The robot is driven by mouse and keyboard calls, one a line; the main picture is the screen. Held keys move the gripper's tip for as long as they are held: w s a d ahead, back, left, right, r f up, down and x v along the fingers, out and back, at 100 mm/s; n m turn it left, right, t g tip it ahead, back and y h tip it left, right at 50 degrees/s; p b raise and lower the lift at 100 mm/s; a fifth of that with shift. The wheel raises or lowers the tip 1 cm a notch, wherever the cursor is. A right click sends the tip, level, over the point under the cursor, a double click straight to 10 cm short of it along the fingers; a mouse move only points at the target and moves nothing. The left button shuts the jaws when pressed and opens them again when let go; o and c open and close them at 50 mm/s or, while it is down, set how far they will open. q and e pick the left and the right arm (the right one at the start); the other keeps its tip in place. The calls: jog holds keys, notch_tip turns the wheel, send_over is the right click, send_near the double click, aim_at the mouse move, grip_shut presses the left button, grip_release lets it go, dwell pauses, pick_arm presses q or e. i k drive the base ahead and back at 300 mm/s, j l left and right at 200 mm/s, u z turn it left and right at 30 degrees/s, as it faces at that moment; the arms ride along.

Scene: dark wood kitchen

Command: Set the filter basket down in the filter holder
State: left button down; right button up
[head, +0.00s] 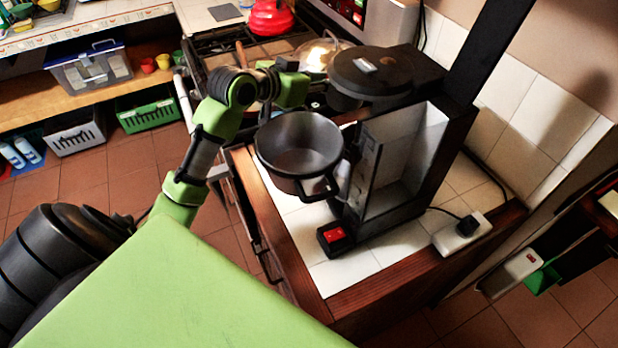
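A dark grey, round, open-topped vessel (285,160) with a loop handle at its front sits at the left side of the black coffee machine (367,150). It looks empty inside. I cannot tell whether it is the filter holder, the filter basket, or one inside the other. My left gripper (291,90) is just behind the vessel's far rim. Its fingertips are not clear, so I cannot tell whether it is open or holds anything. My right gripper is not in view.
The machine, with a red switch (334,236), stands on a white-tiled counter (375,258) with a wooden edge. A power strip (462,232) lies at its right. A stove with a glass lid (322,52) and red kettle (270,18) is behind. Bare tiles lie in front.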

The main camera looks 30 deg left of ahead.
aim_at(300, 169)
jog(key=k+j, duration=0.1)
jog(key=j, duration=0.9)
jog(key=k+j, duration=0.15)
jog(key=j, duration=0.3)
